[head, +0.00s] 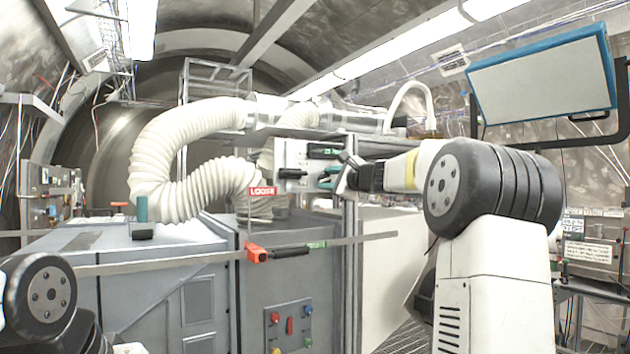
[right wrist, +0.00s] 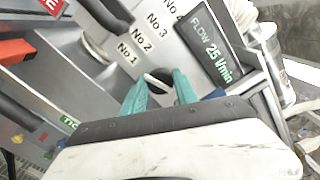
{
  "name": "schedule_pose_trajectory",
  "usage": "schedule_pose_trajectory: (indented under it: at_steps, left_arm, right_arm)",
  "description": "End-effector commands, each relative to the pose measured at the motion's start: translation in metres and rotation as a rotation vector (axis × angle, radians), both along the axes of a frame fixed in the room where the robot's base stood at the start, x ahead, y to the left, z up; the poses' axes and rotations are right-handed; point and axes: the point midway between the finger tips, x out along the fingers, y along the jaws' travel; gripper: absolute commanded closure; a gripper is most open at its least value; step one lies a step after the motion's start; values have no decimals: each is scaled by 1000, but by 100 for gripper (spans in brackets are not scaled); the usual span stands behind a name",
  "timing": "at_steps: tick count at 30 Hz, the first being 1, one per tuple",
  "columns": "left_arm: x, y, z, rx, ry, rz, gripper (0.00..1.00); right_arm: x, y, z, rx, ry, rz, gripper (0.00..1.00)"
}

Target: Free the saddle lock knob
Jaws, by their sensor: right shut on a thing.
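A flat rail crosses the front of the grey cabinets. On it sits an orange-red block (head: 257,253) with a black handle (head: 290,252) pointing right. My right gripper (head: 334,174) is up and right of this block, at a pale panel (head: 291,160). In the right wrist view, its teal fingers (right wrist: 160,85) are closed around a small dark round part (right wrist: 160,76) on the panel.
The panel carries No 1, No 2 and No 3 labels and a dark FLOW display (right wrist: 212,48). A white corrugated hose (head: 160,150) loops at left. A blue-framed screen (head: 540,75) hangs upper right.

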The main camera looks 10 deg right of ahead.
Motion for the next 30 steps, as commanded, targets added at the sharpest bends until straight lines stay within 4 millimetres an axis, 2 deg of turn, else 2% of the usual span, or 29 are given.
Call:
schedule_pose_trajectory:
  at_steps: [21, 30]
  left_arm:
    - [0, 0, 0, 0, 0, 0, 64]
    - [0, 0, 0, 0, 0, 0, 64]
  right_arm:
    - [0, 0, -3, -633, -227, 1, 100]
    - [0, 0, -4, -848, -305, 1, 100]
